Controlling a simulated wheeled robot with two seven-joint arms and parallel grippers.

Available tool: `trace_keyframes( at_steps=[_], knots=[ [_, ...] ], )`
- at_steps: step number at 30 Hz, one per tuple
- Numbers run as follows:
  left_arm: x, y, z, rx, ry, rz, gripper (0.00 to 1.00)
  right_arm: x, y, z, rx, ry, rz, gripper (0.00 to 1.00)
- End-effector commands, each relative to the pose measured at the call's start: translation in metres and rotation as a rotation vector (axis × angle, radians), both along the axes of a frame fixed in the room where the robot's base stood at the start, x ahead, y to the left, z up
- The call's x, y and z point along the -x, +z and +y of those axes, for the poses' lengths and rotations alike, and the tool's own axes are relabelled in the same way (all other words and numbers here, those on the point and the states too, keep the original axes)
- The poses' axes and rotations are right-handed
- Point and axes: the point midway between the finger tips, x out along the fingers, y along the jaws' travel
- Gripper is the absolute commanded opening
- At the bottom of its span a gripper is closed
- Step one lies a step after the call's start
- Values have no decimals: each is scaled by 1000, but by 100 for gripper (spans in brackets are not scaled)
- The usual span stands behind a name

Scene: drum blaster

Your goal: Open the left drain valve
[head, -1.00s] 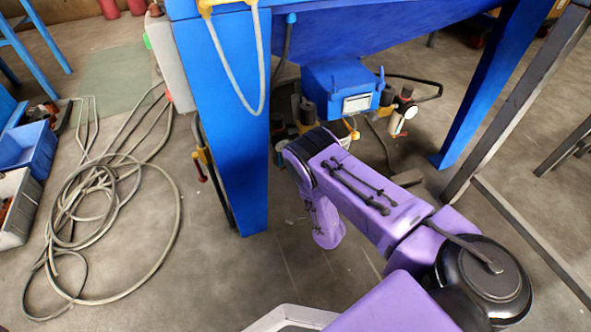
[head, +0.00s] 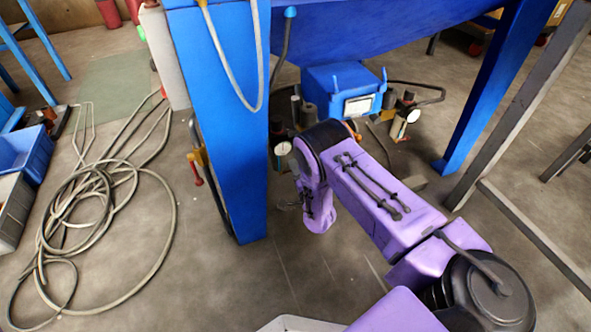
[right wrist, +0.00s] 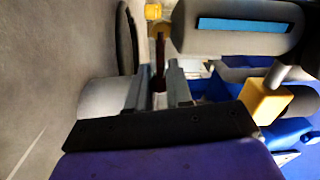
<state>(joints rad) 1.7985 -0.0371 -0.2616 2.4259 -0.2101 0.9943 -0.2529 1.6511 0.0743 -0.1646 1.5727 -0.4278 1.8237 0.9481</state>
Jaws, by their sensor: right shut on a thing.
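A thin dark red lever (right wrist: 160,62) stands between the fingers of my right gripper (right wrist: 159,88) in the right wrist view, and the gripper is shut on it. A yellow fitting (right wrist: 155,14) sits at the lever's far end. A grey cylinder with a blue stripe (right wrist: 240,28) lies to the right of the lever. In the head view my purple right arm reaches below the blue box (head: 343,92), and it hides the fingers and the lever. I cannot tell the valve's angle. My left gripper is not in view.
A blue leg (head: 228,140) stands left of my right arm, with another yellow valve with a red handle (head: 196,168) on its left side. A round gauge (head: 283,149) is close to my arm. Coiled hoses (head: 100,215) lie on the floor at left.

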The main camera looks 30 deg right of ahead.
Motion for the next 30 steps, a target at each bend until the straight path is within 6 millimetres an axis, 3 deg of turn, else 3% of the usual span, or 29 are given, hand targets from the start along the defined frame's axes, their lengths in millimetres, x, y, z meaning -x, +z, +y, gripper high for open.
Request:
trace_keyframes(
  at_steps=[11, 30],
  knots=[
    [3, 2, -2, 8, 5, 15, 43, 1, -6, 0, -120, -2, -28, 0],
    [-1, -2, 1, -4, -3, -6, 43, -2, -35, 11, -687, -3, -164, 0]
  ],
)
